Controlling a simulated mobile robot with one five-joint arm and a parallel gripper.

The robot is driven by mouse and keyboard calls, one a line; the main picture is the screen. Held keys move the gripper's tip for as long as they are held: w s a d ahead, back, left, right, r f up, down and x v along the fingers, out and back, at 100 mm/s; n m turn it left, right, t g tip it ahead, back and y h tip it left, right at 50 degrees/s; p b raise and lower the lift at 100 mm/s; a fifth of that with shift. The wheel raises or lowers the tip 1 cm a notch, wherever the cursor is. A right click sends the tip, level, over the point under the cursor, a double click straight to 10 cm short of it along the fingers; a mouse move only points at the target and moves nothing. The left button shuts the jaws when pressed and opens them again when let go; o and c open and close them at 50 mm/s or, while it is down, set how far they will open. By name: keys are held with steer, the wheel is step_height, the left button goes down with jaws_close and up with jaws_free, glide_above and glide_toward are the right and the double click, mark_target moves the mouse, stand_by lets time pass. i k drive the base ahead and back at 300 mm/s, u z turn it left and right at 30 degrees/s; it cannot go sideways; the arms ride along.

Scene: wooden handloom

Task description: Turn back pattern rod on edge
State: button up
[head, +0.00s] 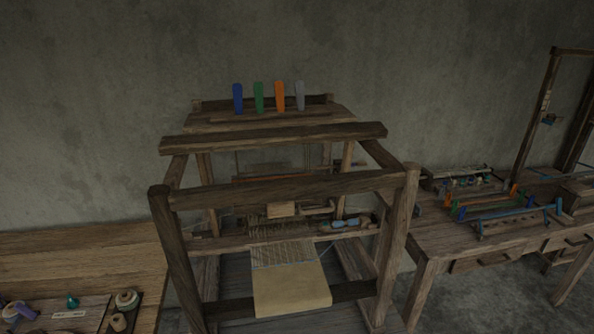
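The wooden handloom (285,190) stands in the middle of the head view. Cream cloth (290,288) hangs at its front, with pale warp threads (283,252) running back from it. Behind the front beam, thin horizontal bars (265,179) cross the loom, one with an orange tint. They are small and dark, and I cannot tell which is the back pattern rod or whether it lies flat or on edge. The front beam and posts hide part of the inside. My gripper is not in view.
Blue, green, orange and grey upright pieces (259,97) stand on the loom's top shelf. A table (510,236) with coloured tools is at right. A bench (80,250) with spools is at left. A blue shuttle-like piece (345,222) lies on the loom's right side.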

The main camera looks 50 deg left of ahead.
mark_target(359, 163)
steer(key=u, duration=0.1)
steer(key=k, duration=1.25)
steer(key=u, duration=1.5)
steer(key=i, duration=1.05)
steer(key=z, duration=2.55)
steer(key=i, duration=1.7)
steer(key=u, duration=0.05)
